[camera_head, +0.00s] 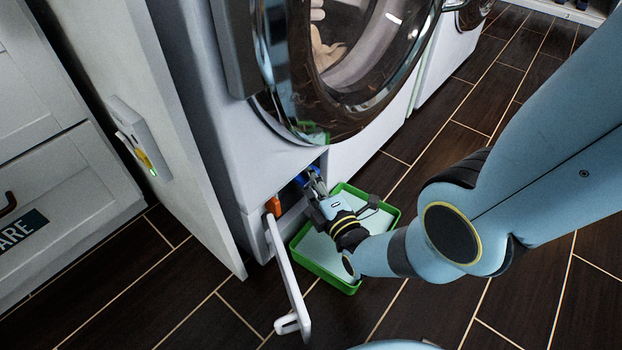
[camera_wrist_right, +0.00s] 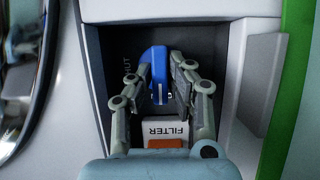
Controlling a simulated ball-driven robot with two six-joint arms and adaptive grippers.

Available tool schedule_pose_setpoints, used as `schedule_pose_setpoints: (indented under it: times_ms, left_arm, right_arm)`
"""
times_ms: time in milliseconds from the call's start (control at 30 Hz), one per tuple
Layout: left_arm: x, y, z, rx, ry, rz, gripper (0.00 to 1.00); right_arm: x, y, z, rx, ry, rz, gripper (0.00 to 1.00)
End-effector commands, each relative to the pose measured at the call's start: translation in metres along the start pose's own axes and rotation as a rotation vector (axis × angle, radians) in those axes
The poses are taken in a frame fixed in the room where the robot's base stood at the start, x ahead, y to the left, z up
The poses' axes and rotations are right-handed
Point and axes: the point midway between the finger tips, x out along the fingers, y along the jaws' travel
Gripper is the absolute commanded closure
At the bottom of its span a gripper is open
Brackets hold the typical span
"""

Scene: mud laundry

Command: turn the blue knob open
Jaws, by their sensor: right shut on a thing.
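The blue knob (camera_wrist_right: 155,68) sits in a dark recess low on the front of the washing machine (camera_head: 228,150). In the right wrist view it stands between the two fingers of my right gripper (camera_wrist_right: 160,88), which is shut on it. In the head view my right gripper (camera_head: 314,182) reaches into the recess, and only a bit of the blue knob (camera_head: 302,178) shows beside the fingers. Below the knob is a white part marked FILTER (camera_wrist_right: 165,130) with an orange piece. My left gripper is not in view.
A green-rimmed tray (camera_head: 325,278) lies on the dark tiled floor under my right gripper. The recess's white flap (camera_head: 290,280) hangs open beside it. A white panel (camera_head: 150,110) stands to the left. The round glass door (camera_head: 345,60) is above the recess.

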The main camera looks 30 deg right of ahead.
Motion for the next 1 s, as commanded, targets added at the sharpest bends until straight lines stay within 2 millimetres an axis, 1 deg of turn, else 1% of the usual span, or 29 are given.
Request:
schedule_pose_setpoints:
  times_ms: [600,633,767,800,1000]
  left_arm:
    - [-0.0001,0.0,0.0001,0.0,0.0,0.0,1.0]
    - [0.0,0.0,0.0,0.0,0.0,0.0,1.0]
    - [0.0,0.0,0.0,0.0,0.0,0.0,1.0]
    - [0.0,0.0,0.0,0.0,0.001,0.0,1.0]
    - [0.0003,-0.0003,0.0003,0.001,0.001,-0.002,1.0]
  right_arm:
    - [-0.0014,-0.0015,-0.0014,-0.017,0.003,0.003,1.0]
    - [-0.0014,-0.0015,-0.0014,-0.016,0.003,0.003,0.8]
    - [-0.0011,-0.0012,-0.001,-0.016,0.002,0.004,0.63]
    - [-0.001,-0.0011,-0.0009,-0.016,0.002,0.004,0.62]
    - [-0.0005,-0.0006,-0.0005,-0.016,0.001,0.005,0.62]
